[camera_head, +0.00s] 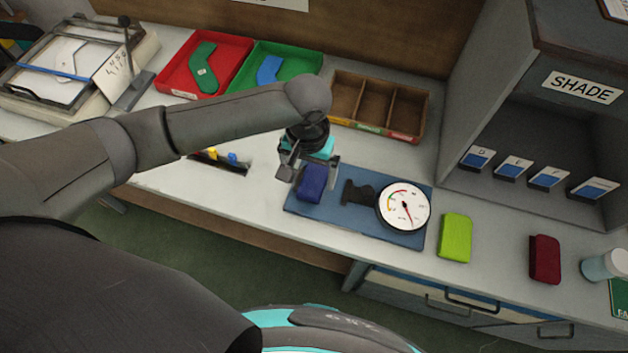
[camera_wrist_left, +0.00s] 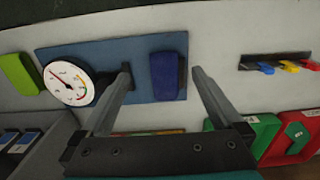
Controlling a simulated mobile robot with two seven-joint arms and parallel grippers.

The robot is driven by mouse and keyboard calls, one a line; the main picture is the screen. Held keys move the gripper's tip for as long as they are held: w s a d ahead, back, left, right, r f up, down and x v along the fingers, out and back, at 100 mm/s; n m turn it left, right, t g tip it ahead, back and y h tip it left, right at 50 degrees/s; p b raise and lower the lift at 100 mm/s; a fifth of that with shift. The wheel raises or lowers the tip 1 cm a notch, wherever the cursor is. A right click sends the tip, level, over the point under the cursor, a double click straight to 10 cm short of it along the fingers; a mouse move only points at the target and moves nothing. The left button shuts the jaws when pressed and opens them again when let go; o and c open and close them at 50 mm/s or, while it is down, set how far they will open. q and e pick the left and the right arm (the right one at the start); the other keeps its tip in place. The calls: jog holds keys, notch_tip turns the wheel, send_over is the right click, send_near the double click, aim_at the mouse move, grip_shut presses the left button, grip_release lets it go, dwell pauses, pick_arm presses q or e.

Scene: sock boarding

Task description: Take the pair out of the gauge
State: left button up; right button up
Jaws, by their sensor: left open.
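The pair is a dark blue folded bundle (camera_head: 312,186) on the left part of the gauge's blue base plate (camera_head: 350,223). The gauge has a round white dial (camera_head: 403,206) and a black fitting (camera_head: 358,193) between dial and pair. In the left wrist view, the pair (camera_wrist_left: 168,75) lies on the plate (camera_wrist_left: 112,50), with the dial (camera_wrist_left: 69,84) to its left. My left gripper (camera_head: 309,172) is open above the pair. In the left wrist view its fingers (camera_wrist_left: 162,75) appear on either side of the pair, with gaps showing. My right gripper is not in view.
A lime bundle (camera_head: 455,238) and a dark red bundle (camera_head: 545,259) lie right of the gauge, near a jar (camera_head: 604,265). Behind stand a red tray (camera_head: 228,48), a green tray (camera_head: 310,59) and a wooden divided box (camera_head: 388,78). The SHADE cabinet (camera_head: 515,45) rises at right.

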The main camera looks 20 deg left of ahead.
pick_arm(q)
send_over(307, 198)
jog(key=f, duration=0.4)
jog(key=shift+d+f+b, duration=0.3)
jog(key=shift+b, duration=0.05)
jog(key=f, duration=0.3)
jog(key=f+b, duration=0.1)
jog(key=f, duration=0.1)
jog(key=shift+a+f, duration=0.1)
jog(key=shift+a, duration=0.2)
jog(key=c, duration=1.5)
